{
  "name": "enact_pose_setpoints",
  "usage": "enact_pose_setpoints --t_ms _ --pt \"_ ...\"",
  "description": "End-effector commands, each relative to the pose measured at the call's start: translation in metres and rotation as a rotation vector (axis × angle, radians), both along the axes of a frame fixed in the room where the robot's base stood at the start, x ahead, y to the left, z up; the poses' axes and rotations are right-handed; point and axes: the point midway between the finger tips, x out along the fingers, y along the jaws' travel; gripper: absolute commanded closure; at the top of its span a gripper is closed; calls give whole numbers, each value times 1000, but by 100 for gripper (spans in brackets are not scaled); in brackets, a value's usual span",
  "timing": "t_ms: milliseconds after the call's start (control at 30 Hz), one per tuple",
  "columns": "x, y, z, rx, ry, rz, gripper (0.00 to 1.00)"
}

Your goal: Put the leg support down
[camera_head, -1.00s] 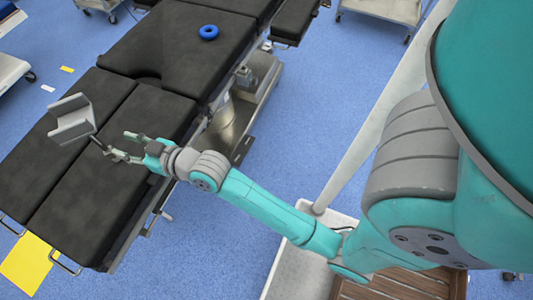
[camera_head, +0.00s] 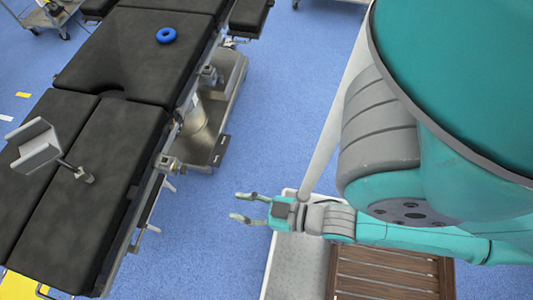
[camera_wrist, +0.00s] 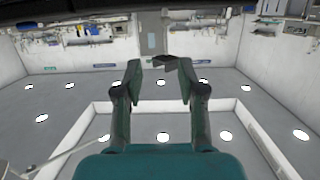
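The leg support (camera_head: 36,146), a grey angled trough on a short rod with a clamp end, rests on the black leg section of the operating table (camera_head: 93,187) at the left in the head view. Nothing holds it. My gripper (camera_head: 241,207) is open and empty, well to the right of the table, above the blue floor. Its two spread fingers also show in the wrist view (camera_wrist: 160,75), with clear space between them.
A blue ring (camera_head: 166,35) lies on the upper table section. Metal side rails with clamps (camera_head: 170,164) run along the table's right edge. A yellow sheet (camera_head: 22,287) lies on the floor at lower left. A trolley (camera_head: 50,14) stands at the top left. Blue floor between table and gripper is free.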

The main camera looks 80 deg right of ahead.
Motion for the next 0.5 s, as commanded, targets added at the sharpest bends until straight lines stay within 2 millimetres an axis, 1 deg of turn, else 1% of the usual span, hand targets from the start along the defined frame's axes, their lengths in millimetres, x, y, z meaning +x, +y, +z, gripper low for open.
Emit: enact_pose_setpoints --t_ms 33,100,200,333,500 --pt "-16 1 4 -1 14 2 60" --pt "-33 1 9 -3 23 6 60" --pt "-49 2 17 -4 32 11 60" --pt "-60 2 23 -6 36 15 60" --pt "-63 3 24 -6 37 16 60"
